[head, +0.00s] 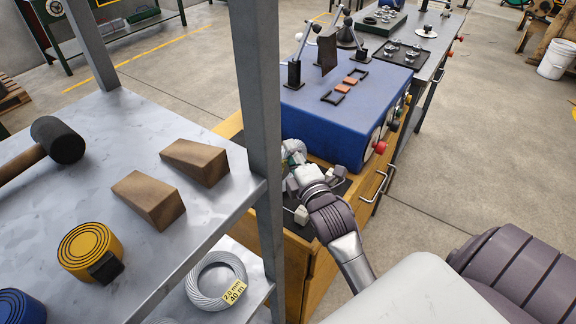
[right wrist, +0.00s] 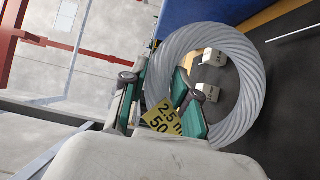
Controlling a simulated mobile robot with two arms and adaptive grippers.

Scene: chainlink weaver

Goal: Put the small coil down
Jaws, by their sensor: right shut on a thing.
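The small coil (right wrist: 252,95) is a ring of grey twisted wire with a yellow tag (right wrist: 160,117) reading "2.5" and "50". My right gripper (right wrist: 165,103) is shut on it, with its green-padded fingers at the coil's left side near the tag. In the head view my right gripper (head: 296,166) is over the dark top of the yellow cabinet, beside the blue machine. The shelf post partly hides it, and little of the coil shows there. I cannot tell whether the coil touches the surface. My left gripper is not in view.
Small white blocks (right wrist: 213,57) lie on the dark top (right wrist: 285,75), seen through the coil's hole. The blue machine (head: 335,110) stands close behind. The grey shelf post (head: 258,100) is close on the left. Another coil (head: 197,277), tagged 2.0 mm, lies on the lower shelf.

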